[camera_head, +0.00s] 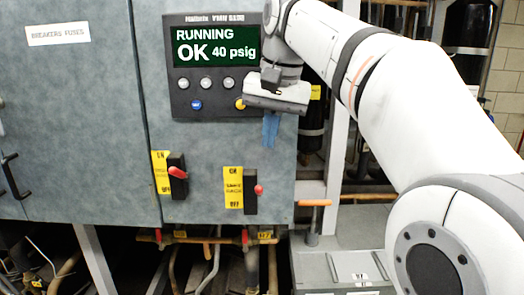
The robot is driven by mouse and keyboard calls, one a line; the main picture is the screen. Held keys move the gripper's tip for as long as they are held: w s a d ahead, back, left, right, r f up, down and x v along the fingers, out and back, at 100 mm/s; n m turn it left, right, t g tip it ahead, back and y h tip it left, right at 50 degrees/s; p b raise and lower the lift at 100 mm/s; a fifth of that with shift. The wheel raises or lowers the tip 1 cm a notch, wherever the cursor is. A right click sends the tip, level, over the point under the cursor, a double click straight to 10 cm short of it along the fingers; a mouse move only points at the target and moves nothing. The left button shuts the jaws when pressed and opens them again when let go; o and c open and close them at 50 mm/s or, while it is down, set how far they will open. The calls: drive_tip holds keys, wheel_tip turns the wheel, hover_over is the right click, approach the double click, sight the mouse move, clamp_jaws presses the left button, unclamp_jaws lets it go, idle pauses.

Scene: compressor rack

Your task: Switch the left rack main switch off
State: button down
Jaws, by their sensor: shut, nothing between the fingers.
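Two black rotary-type switches with red handles sit on the grey cabinet front, each beside a yellow label marked ON at the top and OFF at the bottom. The left switch (177,174) has its red handle near the middle of its black body; I cannot tell its exact setting. The right switch (251,191) is lower and has a similar red handle. My gripper (270,131) points down, shut and empty, with blue fingers. It is in front of the panel, above the right switch and up and right of the left switch, apart from both in the picture.
A display panel (215,47) reads "RUNNING OK 40 psig", with several buttons below; my wrist covers its right side. A door handle (14,176) is at far left. Pipes run below the cabinet. An orange-handled valve (314,203) and a grey box (345,268) lie to the right.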

sight(259, 191)
drive_tip(key=x, duration=0.9)
